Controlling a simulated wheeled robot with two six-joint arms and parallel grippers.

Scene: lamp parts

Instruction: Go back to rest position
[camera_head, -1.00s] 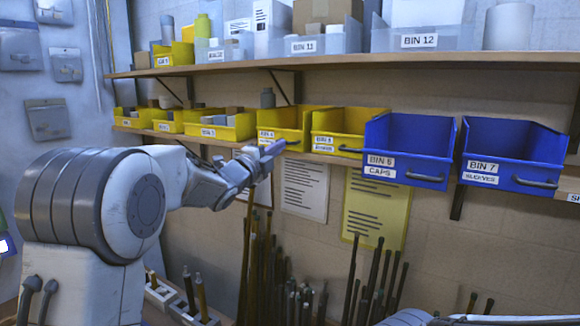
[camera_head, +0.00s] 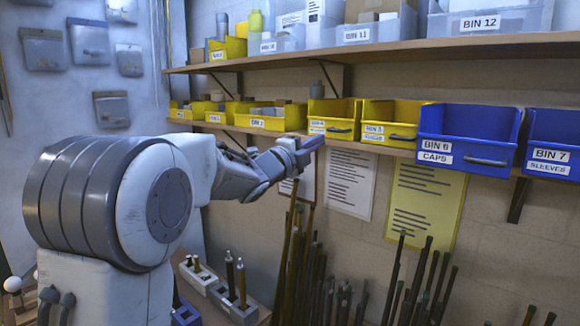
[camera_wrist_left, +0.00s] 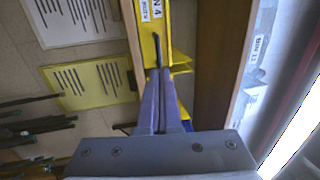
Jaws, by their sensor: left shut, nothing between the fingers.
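My left gripper (camera_head: 308,144) is in front of the lower shelf, just below the yellow bins. Its fingers are together with nothing between them. In the left wrist view the two fingers (camera_wrist_left: 160,75) lie side by side and point toward the yellow bin 4 (camera_wrist_left: 150,45). The dark handle of a bin shows at their tips. I cannot tell whether the fingertips touch it. My left arm reaches in from the left of the head view. My right gripper is not in view.
Yellow bins (camera_head: 268,120) and blue bins, such as bin 6 (camera_head: 450,150), stand on the lower shelf. Clear bins (camera_head: 490,22) stand on the upper shelf (camera_head: 400,53). Dark rods (camera_head: 300,270) stand below. A white paper (camera_head: 350,170) and a yellow sheet (camera_head: 425,205) hang on the wall.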

